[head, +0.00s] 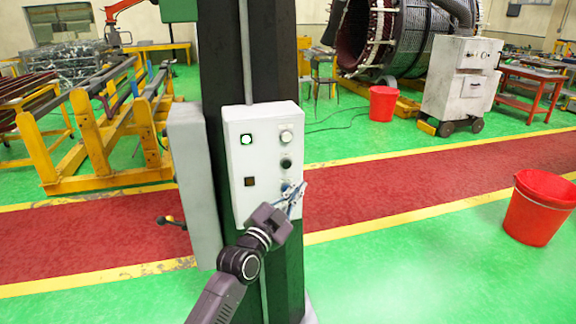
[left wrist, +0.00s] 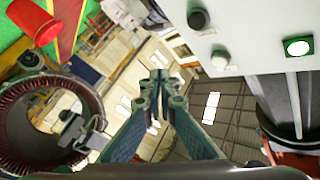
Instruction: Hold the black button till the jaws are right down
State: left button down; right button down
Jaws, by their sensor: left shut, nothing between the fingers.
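The black button (head: 286,163) sits on the right side of a white control box (head: 240,190), below a white button (head: 286,137). In the left wrist view the black button (left wrist: 198,20) stands out from the panel at the top, apart from the fingertips. My left gripper (head: 297,196) is shut and empty at the lower right of the box, below the black button. It partly covers a blue button (head: 285,187). In the left wrist view its fingertips (left wrist: 158,82) are together, pointing past the panel. I cannot make out the jaws. My right gripper is not in view.
The box is fixed to a dark column (head: 285,240). A lit green lamp (head: 247,140) and a dark square (head: 250,182) are on its left side. A large stator (head: 410,40) stands behind. Red buckets (head: 535,215) are on the floor to the right.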

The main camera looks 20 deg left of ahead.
aim_at(287, 164)
pick_arm(q)
jog(key=w+a+b, duration=0.1)
jog(key=w+b, duration=0.1)
jog(key=w+a+b, duration=0.2)
jog(key=w+b, duration=0.1)
jog(key=w+a+b, duration=0.2)
jog(key=shift+w+b, duration=0.15)
jog(key=shift+b, duration=0.25)
dwell(1.3)
jog(key=shift+w+a+b, duration=0.2)
jog(key=shift+w+b, duration=0.15)
jog(key=shift+b, duration=0.15)
